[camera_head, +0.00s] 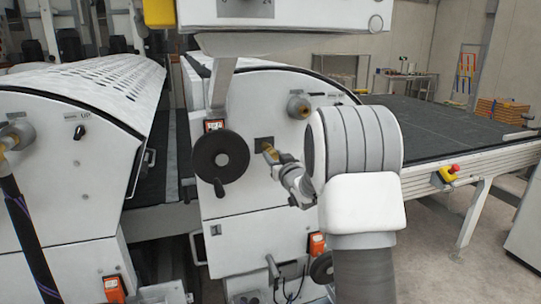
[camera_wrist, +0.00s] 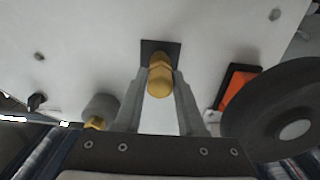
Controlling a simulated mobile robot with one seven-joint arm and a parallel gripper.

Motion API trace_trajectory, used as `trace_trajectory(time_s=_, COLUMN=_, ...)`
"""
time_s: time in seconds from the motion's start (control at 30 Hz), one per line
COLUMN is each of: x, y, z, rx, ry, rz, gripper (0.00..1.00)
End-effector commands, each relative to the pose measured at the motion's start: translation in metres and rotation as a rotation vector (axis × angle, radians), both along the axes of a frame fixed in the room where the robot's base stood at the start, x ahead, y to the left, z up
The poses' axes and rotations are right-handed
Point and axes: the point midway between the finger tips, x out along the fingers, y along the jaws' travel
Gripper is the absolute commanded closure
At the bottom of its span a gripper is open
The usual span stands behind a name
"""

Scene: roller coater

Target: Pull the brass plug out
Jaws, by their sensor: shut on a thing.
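The brass plug (camera_wrist: 159,78) is a rounded gold-coloured piece in front of a dark square plate (camera_wrist: 174,47) on the white machine panel. In the wrist view it sits between the fingertips of my gripper (camera_wrist: 159,84), which is shut on it. In the head view the plug (camera_head: 268,149) shows small at the tip of my gripper (camera_head: 274,157), beside the dark plate (camera_head: 260,143). I cannot tell how deep the plug sits in the plate.
A black handwheel (camera_head: 219,157) is just left of my gripper in the head view; in the wrist view it (camera_wrist: 285,115) is at the right, beside an orange-red box (camera_wrist: 238,86). A grey fitting with a brass end (camera_head: 299,106) is on the panel above right.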

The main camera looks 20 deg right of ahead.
Motion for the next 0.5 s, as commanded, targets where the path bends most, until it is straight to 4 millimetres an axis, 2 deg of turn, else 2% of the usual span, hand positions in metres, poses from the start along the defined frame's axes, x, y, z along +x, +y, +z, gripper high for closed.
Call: trace_trajectory(time_s=0.5, x=-0.021, y=0.000, z=0.000, rx=0.000, ry=-0.002, rz=-0.001, gripper=1.00)
